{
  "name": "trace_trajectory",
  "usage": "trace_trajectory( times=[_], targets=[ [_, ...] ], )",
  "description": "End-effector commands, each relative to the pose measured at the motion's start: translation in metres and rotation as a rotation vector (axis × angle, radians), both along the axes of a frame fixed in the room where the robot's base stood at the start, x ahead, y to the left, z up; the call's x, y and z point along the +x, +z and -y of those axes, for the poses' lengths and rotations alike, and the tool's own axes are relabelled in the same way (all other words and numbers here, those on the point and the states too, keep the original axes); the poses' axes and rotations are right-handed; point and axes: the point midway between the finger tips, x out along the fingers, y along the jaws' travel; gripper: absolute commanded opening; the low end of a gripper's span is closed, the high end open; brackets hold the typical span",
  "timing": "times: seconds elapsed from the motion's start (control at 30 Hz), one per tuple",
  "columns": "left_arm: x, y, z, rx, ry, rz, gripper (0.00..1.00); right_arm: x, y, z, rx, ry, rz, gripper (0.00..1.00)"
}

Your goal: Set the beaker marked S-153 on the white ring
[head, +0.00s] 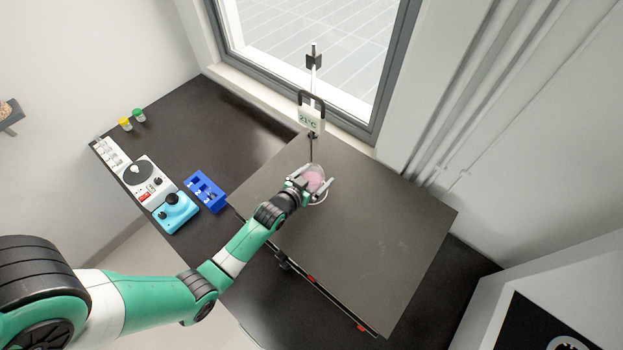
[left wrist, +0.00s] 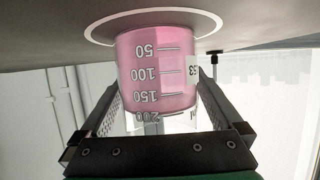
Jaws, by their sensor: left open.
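The beaker (head: 315,176) holds pink liquid and stands on the grey plate (head: 380,230). In the left wrist view the beaker (left wrist: 155,75) appears upside down, with volume marks and a white label at its right edge ending in "53"; the rest of the label is hidden. The white ring (left wrist: 212,28) surrounds the beaker's base, and the beaker appears to stand upright on it. A bit of the ring (head: 320,202) shows in the head view. My left gripper (head: 312,182) is open, its fingers on either side of the beaker. My right gripper is out of view.
A stand with a display (head: 311,117) rises behind the beaker. A blue rack (head: 205,190), a cyan device (head: 175,211), a white device (head: 146,178) and two small capped containers (head: 138,115) are on the dark bench to the left. The plate's right side is clear.

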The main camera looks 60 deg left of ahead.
Motion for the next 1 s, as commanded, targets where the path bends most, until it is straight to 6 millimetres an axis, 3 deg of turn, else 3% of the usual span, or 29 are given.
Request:
trace_trajectory(
  times=[0.5, 1.0],
  targets=[
    [-0.085, 0.04, 0.041, 0.0, -0.001, 0.001, 1.0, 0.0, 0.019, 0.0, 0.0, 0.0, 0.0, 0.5],
    [-0.094, 0.044, 0.045, 0.001, 0.0, 0.002, 1.0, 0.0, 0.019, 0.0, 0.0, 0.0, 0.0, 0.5]
  ],
)
